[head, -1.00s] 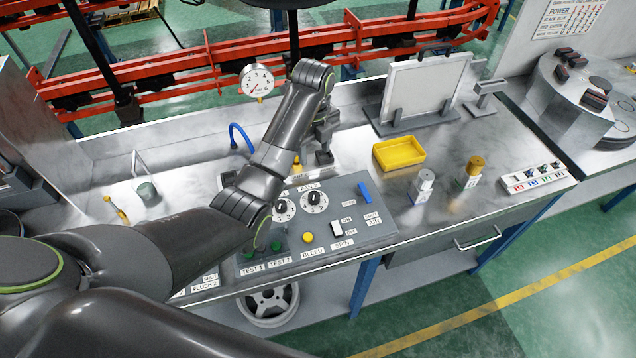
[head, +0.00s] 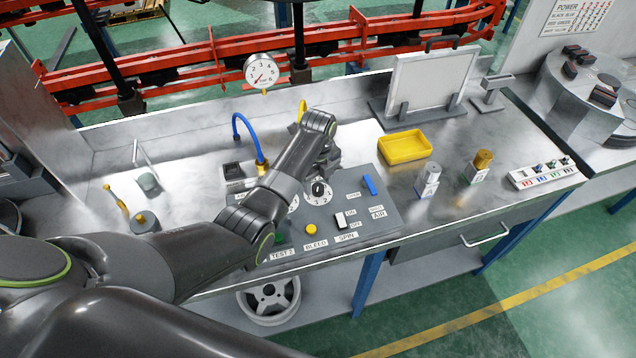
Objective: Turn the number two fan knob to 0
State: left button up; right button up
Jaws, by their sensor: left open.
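The number two fan knob (head: 319,188) is a black knob on a white numbered dial, on the grey control panel (head: 375,212). Its pointer setting is too small to read. The number one fan dial (head: 294,203) beside it is mostly hidden by my left arm. My left gripper (head: 324,172) is open and points down just behind and above the number two knob. It is partly hidden by its own wrist, and I cannot tell whether it touches the knob. My right gripper is not in view.
The panel also carries a blue switch (head: 369,185), a white spin switch (head: 341,220) and a yellow bleed button (head: 311,229). A yellow tray (head: 404,147) stands behind it. A blue hose (head: 236,124) and pressure gauge (head: 262,71) stand behind my left arm.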

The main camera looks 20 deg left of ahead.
pick_arm(q)
jog(key=shift+f, duration=0.9)
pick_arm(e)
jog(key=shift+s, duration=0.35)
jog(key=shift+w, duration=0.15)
pick_arm(q)
jog(key=shift+c, duration=0.7)
jog(key=c, duration=0.8)
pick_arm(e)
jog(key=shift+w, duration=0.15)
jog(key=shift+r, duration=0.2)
